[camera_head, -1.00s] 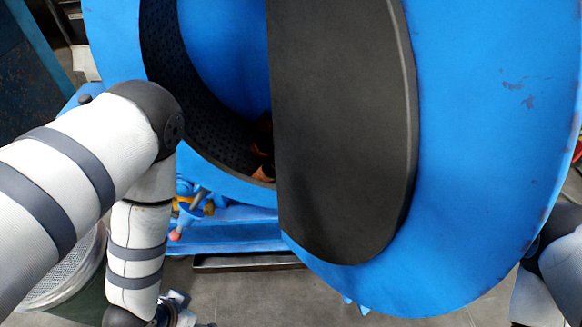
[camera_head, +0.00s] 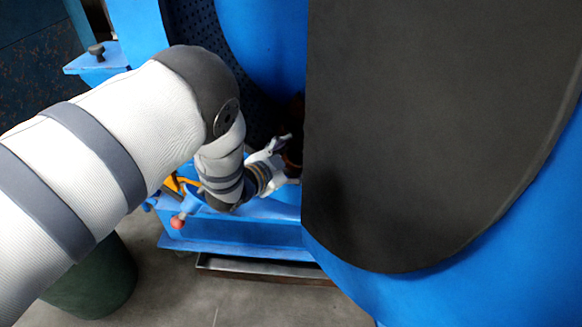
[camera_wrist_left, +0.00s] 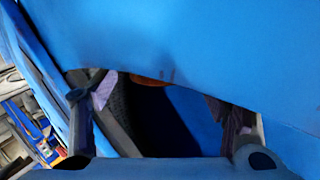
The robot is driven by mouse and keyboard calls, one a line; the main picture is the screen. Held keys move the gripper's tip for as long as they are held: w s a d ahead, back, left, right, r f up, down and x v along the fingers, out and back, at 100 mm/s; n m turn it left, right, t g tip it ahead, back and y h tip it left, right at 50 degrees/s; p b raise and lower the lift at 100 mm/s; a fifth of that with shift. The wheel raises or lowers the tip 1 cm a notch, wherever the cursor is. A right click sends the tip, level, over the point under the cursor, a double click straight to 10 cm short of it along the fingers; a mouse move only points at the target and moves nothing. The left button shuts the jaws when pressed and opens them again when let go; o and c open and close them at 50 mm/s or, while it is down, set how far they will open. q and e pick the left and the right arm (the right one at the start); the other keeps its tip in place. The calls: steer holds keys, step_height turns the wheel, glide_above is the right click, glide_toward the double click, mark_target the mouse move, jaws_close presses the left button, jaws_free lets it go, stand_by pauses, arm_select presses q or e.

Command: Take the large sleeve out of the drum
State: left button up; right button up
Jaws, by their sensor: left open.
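The blue drum blaster (camera_head: 262,50) stands open, with a dark perforated drum (camera_head: 195,35) inside. A reddish-brown rounded piece (camera_head: 293,155) shows at the drum's lower opening, partly hidden by the door and my gripper. I cannot tell whether it is the large sleeve. In the left wrist view only a small orange-brown edge (camera_wrist_left: 150,80) shows beyond the fingers, under a blue panel. My left gripper (camera_head: 283,146) is open at the drum's mouth, close beside the brown piece; contact cannot be told. Its spread fingers also show in the wrist view (camera_wrist_left: 165,100). My right gripper is out of view.
The blue door with its thick dark inner pad (camera_head: 430,130) stands close on the right and covers part of the opening. A red-tipped knob (camera_head: 177,221) sits below my left forearm. A dark green bin (camera_head: 95,280) stands at lower left. Grey floor (camera_head: 250,305) lies in front.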

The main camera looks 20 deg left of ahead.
mark_target(296, 156)
arm_select(q)
steer(key=shift+x, duration=0.95)
steer(key=shift+a, duration=0.1)
jaws_close()
step_height(296, 156, up, 10)
steer(key=p, duration=0.3)
